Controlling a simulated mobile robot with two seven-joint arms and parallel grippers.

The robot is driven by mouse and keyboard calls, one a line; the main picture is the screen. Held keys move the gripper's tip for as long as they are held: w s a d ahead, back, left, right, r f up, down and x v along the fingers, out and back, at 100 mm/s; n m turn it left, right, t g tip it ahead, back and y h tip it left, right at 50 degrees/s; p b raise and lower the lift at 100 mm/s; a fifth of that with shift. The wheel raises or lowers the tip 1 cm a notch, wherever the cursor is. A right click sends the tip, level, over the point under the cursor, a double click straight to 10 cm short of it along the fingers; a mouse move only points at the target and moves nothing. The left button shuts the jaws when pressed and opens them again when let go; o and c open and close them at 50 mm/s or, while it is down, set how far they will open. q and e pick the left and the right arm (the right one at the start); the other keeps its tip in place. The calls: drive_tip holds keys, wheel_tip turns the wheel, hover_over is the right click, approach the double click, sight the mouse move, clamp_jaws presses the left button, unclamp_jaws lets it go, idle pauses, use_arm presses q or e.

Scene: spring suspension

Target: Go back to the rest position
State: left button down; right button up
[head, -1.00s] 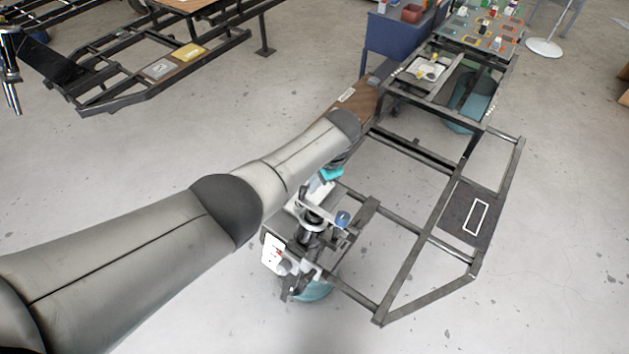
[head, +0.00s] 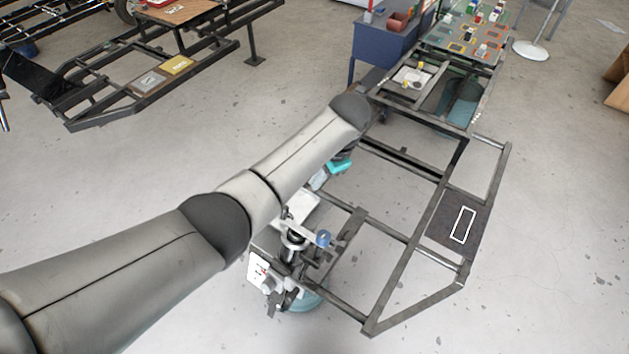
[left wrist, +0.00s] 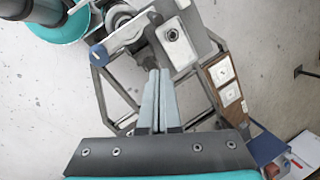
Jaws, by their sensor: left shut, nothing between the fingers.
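My left gripper (head: 317,182) is partly hidden behind my own forearm in the head view, with its teal part showing. Its fingers are together and empty in the left wrist view (left wrist: 160,75). It is above and just beyond the spring suspension assembly (head: 293,243), which is mounted at the near left corner of the dark metal frame (head: 415,270). The assembly has a blue round knob (head: 323,238), a white plate and a teal disc below. Its parts also show at the top of the left wrist view (left wrist: 125,28). My right gripper is in neither view.
A dark plate with a white rectangle (head: 463,225) lies on the frame's right side. A blue cabinet (head: 383,45) and a board of small coloured parts (head: 470,40) stand at the back. Another frame (head: 110,110) is at the left. Open floor (head: 560,270) lies to the right.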

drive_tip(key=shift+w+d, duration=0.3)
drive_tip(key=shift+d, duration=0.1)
